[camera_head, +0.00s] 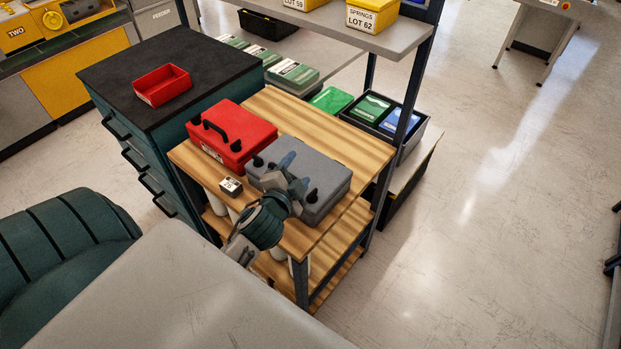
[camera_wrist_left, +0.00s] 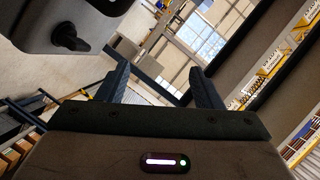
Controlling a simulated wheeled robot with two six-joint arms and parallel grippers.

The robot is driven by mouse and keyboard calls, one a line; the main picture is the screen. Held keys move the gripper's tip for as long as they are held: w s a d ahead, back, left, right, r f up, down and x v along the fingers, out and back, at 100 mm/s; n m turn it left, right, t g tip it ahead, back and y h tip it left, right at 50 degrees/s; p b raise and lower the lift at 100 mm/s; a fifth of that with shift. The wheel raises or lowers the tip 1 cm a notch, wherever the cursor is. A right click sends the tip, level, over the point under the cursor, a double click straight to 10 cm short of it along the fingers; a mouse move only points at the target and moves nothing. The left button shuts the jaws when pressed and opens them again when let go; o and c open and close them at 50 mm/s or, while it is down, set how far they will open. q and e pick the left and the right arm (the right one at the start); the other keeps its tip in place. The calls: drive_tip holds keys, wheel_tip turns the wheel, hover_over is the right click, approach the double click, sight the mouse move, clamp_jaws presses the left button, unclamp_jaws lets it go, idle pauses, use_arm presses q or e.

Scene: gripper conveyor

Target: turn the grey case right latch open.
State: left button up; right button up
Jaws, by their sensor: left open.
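The grey case (camera_head: 326,180) lies shut on the wooden top of a cart. A black latch (camera_head: 312,195) sits on its front side at the right, and another black latch (camera_head: 258,161) at the left. My left gripper (camera_head: 293,170) is over the front of the case, between the two latches, and hides the middle of its front. In the left wrist view the gripper (camera_wrist_left: 165,85) is open with nothing between its fingers. A black latch (camera_wrist_left: 70,38) on the grey case (camera_wrist_left: 55,12) shows at the upper left there, apart from the fingers. My right gripper is not in view.
A dark drawer cabinet (camera_head: 130,80) with a red tray (camera_head: 162,85) stands behind left. A shelf post rises behind right. The cart top (camera_head: 355,145) is bare at the right.

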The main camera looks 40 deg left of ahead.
use_arm(q)
drive_tip(key=w+d+r+m+t+h, duration=0.4)
drive_tip(key=w+r+m+t+h, duration=0.2)
drive_tip(key=r+m, duration=0.5)
drive_tip(key=d+r+m+h, duration=0.3)
drive_tip(key=d+m+h, duration=0.1)
drive_tip(key=m+h, duration=0.5)
drive_tip(key=m+g+y, duration=0.6)
drive_tip(key=m+g, duration=1.5)
drive_tip(key=m, duration=0.5)
approach(312, 192)
drive_tip(key=b+x, duration=0.6)
drive_tip(key=x, duration=0.2)
drive_tip(key=shift+d+f, duration=0.1)
drive_tip(key=shift+f, duration=0.15)
drive_tip(key=c, duration=1)
